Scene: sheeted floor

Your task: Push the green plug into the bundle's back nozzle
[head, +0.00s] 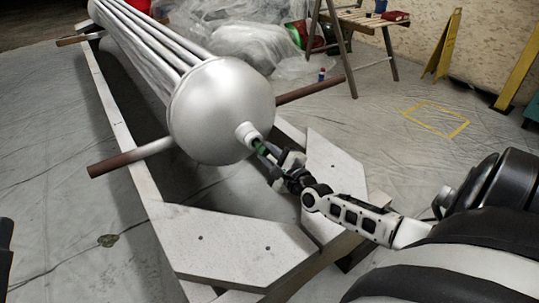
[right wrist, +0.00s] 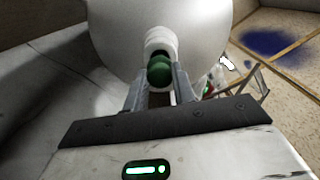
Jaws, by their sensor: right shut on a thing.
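The bundle (head: 215,110) is a set of long pale tubes ending in a large round white cap. Its back nozzle (head: 245,131) is a short white stub on the cap, facing my right arm. The nozzle also shows in the right wrist view (right wrist: 160,40). My right gripper (head: 268,152) is shut on the green plug (right wrist: 159,71), one finger on each side. The plug is in line with the nozzle, at its dark mouth. I cannot tell whether its tip is inside. The plug is small in the head view (head: 261,148).
The bundle lies over a pale frame (head: 230,245) with angled end plates below my right arm. Brown rods (head: 130,163) stick out on both sides. A wooden trestle (head: 365,22) and yellow floor sign (head: 443,45) stand behind. Sheeted floor at right is mostly clear.

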